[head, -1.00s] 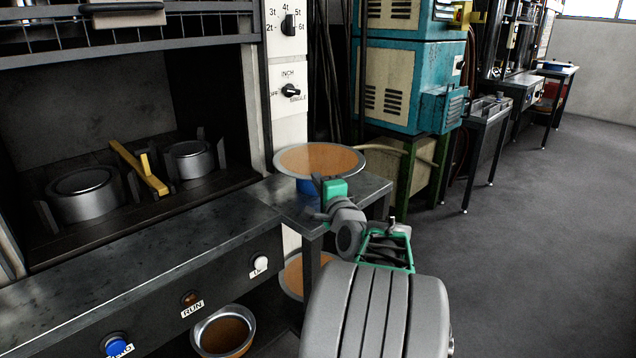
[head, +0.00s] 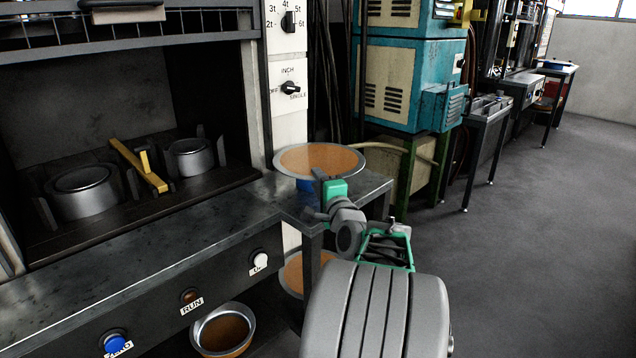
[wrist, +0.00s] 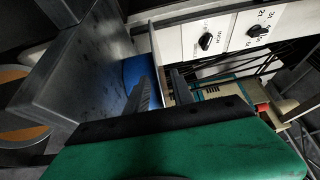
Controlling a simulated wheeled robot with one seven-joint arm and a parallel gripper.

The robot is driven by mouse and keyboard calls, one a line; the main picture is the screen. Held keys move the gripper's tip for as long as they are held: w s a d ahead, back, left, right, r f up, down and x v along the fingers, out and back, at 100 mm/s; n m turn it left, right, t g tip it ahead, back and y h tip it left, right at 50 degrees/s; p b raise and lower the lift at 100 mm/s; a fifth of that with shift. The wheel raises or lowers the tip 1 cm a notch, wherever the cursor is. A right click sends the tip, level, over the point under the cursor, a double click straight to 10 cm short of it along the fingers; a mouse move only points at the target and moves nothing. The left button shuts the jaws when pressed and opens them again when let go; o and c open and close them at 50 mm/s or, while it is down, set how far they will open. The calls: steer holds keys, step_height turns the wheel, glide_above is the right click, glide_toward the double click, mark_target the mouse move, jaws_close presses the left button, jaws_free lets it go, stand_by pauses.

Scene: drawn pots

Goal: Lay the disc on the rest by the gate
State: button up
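The disc (head: 335,160), orange-brown with a grey rim, lies level over a blue support (head: 305,185) on a small grey side table (head: 372,188). My gripper (head: 320,182), with a green body, is at the disc's near edge. In the wrist view my two dark fingers (wrist: 163,85) stand apart, one on each side of the disc's thin edge; contact is not clear. The blue support (wrist: 135,72) shows there too. In the press bay, two grey round stands (head: 85,192) (head: 190,158) sit beside a yellow bar (head: 140,168). I cannot tell which parts are the rest and gate.
The press front has a dark ledge (head: 150,245) with labelled buttons below. A raised barred guard (head: 200,25) hangs over the opening. A pan (head: 222,330) and another round orange-brown thing (head: 297,275) are low down. A blue machine (head: 405,80) stands behind. Floor at right is clear.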

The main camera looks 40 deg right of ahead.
steer(key=shift+f, duration=0.1)
steer(key=v, duration=0.7)
steer(key=shift+s+a, duration=0.2)
steer(key=shift+s, duration=0.15)
steer(key=w+a+r+n+g+y+p, duration=0.1)
steer(key=w+a+n+g+y+p, duration=0.2)
steer(key=a+n+p, duration=0.65)
steer(key=w+a+n+g+y+p, duration=0.2)
steer(key=a+n+g+y+p, duration=0.15)
steer(key=a, duration=1.05)
steer(key=s+a+r+n+g+y+p, duration=0.1)
steer(key=s+a+r+n+g+p, duration=0.1)
steer(key=s+a+n+g+p, duration=0.4)
steer(key=s+a+n+p, duration=0.2)
steer(key=s+a+n, duration=0.2)
steer(key=s+a, duration=0.2)
steer(key=shift+s+a+g, duration=0.35)
steer(key=shift+s, duration=0.8)
steer(key=shift+r, duration=0.1)
